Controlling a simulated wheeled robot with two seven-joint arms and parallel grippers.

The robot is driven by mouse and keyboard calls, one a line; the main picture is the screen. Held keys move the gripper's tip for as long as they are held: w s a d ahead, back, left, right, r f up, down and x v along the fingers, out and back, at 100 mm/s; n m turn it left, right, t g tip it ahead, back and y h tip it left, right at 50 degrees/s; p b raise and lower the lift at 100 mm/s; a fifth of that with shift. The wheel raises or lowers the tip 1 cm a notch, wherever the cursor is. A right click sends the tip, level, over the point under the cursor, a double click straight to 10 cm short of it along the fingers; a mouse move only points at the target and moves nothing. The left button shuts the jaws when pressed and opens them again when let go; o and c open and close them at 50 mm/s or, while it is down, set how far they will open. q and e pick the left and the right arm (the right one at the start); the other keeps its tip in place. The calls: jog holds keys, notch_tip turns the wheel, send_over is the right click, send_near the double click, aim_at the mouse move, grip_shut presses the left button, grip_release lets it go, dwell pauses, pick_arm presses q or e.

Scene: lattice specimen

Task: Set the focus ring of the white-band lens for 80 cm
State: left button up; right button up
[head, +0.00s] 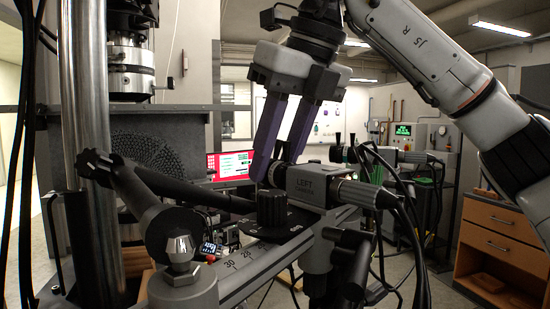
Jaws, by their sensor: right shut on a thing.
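A grey camera body marked LEFT (310,186) sits on a mount right of centre, with its front facing left. A short lens (277,175) is at its front, mostly hidden by my fingers. I cannot make out a white band or the ring's scale. My right gripper (277,162) reaches down from above with two long purple fingers, shut on that lens, one finger on each side. My left gripper is not in view.
A black knob (272,208) stands on a dark dial plate beside the LEFT camera, above a numbered rail (240,262). A black tripod-like handle (170,187) crosses at left. A steel column (88,120) and testing machine stand far left. Cables (405,215) hang behind the camera.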

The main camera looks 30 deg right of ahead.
jog(key=o, duration=1.1)
jog(key=shift+v, duration=3)
jog(key=v, duration=1)
jog(key=shift+r, duration=0.15)
